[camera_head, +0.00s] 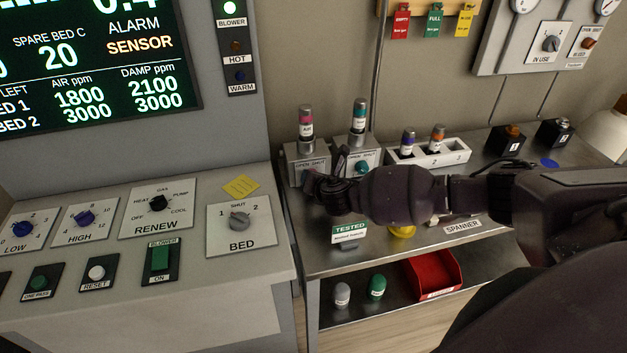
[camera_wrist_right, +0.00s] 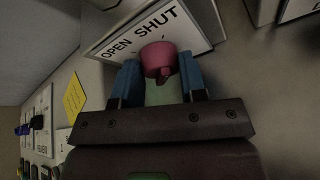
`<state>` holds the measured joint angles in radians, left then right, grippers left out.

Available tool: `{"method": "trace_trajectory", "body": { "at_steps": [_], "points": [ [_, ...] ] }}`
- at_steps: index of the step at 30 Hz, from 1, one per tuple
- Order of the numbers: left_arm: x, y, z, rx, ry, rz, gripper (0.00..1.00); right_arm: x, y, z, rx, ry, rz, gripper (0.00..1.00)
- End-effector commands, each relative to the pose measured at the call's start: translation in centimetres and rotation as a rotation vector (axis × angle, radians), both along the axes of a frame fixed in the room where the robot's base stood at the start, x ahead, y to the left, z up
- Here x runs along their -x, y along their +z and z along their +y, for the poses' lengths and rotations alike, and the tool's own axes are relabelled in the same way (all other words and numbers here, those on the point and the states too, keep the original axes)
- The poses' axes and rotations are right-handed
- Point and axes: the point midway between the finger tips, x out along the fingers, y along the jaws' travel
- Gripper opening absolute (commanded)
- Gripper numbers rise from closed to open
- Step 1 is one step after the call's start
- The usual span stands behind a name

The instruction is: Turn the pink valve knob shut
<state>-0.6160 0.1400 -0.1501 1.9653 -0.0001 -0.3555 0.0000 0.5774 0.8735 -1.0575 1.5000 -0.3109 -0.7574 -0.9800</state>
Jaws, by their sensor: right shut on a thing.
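The pink valve knob (camera_wrist_right: 158,58) shows in the right wrist view in front of a white plate (camera_wrist_right: 118,40) marked OPEN and SHUT. My right gripper (camera_wrist_right: 160,76) is shut on the knob, with one blue finger pad on each side. The knob's dark pointer mark faces the gripper. In the head view my right gripper (camera_head: 322,185) is at the front of the left valve block (camera_head: 294,163), below a pink-banded cylinder (camera_head: 306,123). The gripper hides the knob there. My left gripper is in neither view.
A second block with a teal knob (camera_head: 361,167) and teal-banded cylinder (camera_head: 359,115) stands close on the right. A white rack (camera_head: 458,151) with two cylinders is farther right. The grey control console (camera_head: 255,268) borders the steel bench (camera_head: 320,262) on the left.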

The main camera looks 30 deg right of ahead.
Motion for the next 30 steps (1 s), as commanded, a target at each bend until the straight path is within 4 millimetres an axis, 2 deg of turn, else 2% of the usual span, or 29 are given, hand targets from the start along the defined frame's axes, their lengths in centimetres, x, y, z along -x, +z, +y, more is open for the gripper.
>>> {"method": "trace_trajectory", "body": {
  "at_steps": [19, 20, 21, 30],
  "points": [
    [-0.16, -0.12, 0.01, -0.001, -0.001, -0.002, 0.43, 0.13, -0.21, -0.07, -0.049, -0.002, -0.009, 0.15],
    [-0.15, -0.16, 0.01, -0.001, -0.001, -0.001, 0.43, 0.13, -0.21, -0.07, -0.049, -0.002, -0.009, 0.42],
    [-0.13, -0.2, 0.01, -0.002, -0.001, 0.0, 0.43, 0.13, -0.21, -0.07, -0.049, -0.002, -0.009, 0.48],
    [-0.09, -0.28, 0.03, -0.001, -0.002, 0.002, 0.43, 0.12, -0.08, -0.04, -0.048, -0.001, -0.01, 0.49]
  ]
}}
